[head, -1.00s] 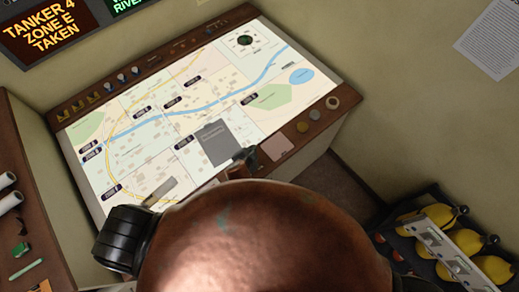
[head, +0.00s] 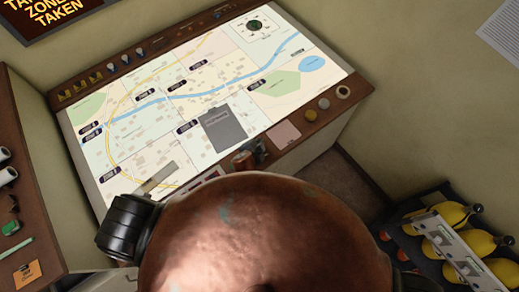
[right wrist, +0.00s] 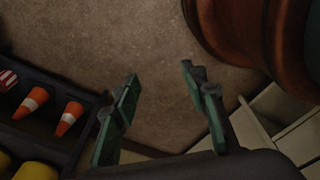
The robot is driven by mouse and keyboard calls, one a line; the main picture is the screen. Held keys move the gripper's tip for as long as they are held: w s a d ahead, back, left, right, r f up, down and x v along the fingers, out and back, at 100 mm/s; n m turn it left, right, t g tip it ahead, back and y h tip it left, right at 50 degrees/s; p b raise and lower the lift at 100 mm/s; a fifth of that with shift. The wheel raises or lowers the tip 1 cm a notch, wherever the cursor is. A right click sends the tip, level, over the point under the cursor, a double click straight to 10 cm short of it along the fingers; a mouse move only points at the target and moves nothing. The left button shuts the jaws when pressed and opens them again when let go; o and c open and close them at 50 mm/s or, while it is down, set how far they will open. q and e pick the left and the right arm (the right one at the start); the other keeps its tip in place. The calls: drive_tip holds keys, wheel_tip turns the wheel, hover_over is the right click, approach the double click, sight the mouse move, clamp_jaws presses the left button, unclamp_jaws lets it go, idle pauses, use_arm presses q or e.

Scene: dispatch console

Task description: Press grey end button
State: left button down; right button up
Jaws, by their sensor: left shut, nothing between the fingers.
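The grey button (head: 323,103) is a small round button on the brown front rim of the map console, towards its right end in the head view. A yellow button (head: 310,115) sits beside it. My left gripper (head: 259,149) is small and partly hidden behind my own copper-coloured body. It is shut and empty near the console's front rim, below the grey clipboard, left of the buttons and apart from them. My right gripper (right wrist: 160,77) shows in the right wrist view, with its green fingers apart and nothing between them, above the brown floor.
A pink pad (head: 282,135) lies between my left gripper and the buttons. A pale ring (head: 343,92) sits beyond the grey button. The clipboard (head: 223,129) lies on the map. A rack with yellow items (head: 449,215) stands at lower right. Orange cones (right wrist: 70,118) lie in a dark tray.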

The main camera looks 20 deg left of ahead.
use_arm(q)
wheel_tip(320, 180, down, 3)
drive_tip(key=shift+s+r+b, duration=0.1)
drive_tip(key=shift+b, duration=0.5)
drive_tip(key=shift+f, duration=0.2)
use_arm(e)
drive_tip(key=shift+s+a+f, duration=0.25)
drive_tip(key=shift+s+f, duration=0.1)
drive_tip(key=shift+f, duration=0.25)
drive_tip(key=shift+s+a+f, duration=0.25)
drive_tip(key=shift+s+f, duration=0.05)
drive_tip(key=shift+f, duration=0.3)
drive_tip(key=shift+w+d+r, duration=0.1)
drive_tip(key=shift+w+d, duration=0.2)
drive_tip(key=shift+d, duration=0.05)
drive_tip(key=shift+d, duration=0.15)
drive_tip(key=shift+a, duration=0.25)
drive_tip(key=shift+a, duration=0.1)
